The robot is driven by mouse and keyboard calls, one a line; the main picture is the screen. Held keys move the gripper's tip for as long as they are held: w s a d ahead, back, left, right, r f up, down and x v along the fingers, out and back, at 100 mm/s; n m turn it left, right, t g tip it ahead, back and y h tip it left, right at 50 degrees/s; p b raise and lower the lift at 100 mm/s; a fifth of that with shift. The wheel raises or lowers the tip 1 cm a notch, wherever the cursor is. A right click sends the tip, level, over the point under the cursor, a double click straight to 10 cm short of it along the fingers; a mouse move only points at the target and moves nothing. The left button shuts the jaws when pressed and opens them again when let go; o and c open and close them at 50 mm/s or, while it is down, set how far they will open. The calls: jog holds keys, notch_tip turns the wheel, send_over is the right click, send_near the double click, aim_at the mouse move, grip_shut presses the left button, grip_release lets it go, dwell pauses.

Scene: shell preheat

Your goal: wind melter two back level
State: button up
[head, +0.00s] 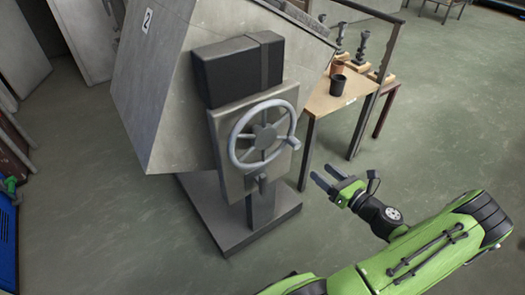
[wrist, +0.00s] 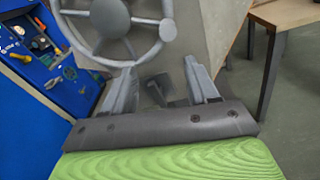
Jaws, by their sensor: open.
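Melter two (head: 165,95) is a big grey box marked "2" in the head view. Its body looks tilted above a flat grey base (head: 225,235). A grey spoked handwheel (head: 264,137) is mounted on its front plate (head: 228,180). A small dark lever (head: 262,183) sticks out below the wheel. My gripper (head: 319,180) is open and empty, to the right of the wheel and lower, apart from it. In the wrist view the wheel (wrist: 112,18) shows at the upper left, and the lever (wrist: 157,88) appears between the open fingers (wrist: 158,72).
A wooden table (head: 322,103) with dark cups (head: 338,84) and several small stands (head: 362,48) is right of the melter. Its edge also shows in the wrist view (wrist: 285,14). A blue tool panel (wrist: 40,65) is at the left there. Green floor (head: 440,110) is clear at the right.

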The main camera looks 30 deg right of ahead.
aim_at(298, 147)
jog(key=shift+m+h, duration=0.3)
jog(key=shift+m, duration=0.3)
jog(key=w+b, duration=0.1)
jog(key=w, duration=0.4)
jog(key=w+b, duration=0.1)
jog(key=w, duration=0.4)
jog(key=w+b, duration=0.1)
jog(key=w, duration=0.4)
jog(key=shift+d+f, duration=0.15)
jog(key=shift+d, duration=0.1)
jog(key=shift+c, duration=0.3)
grip_shut()
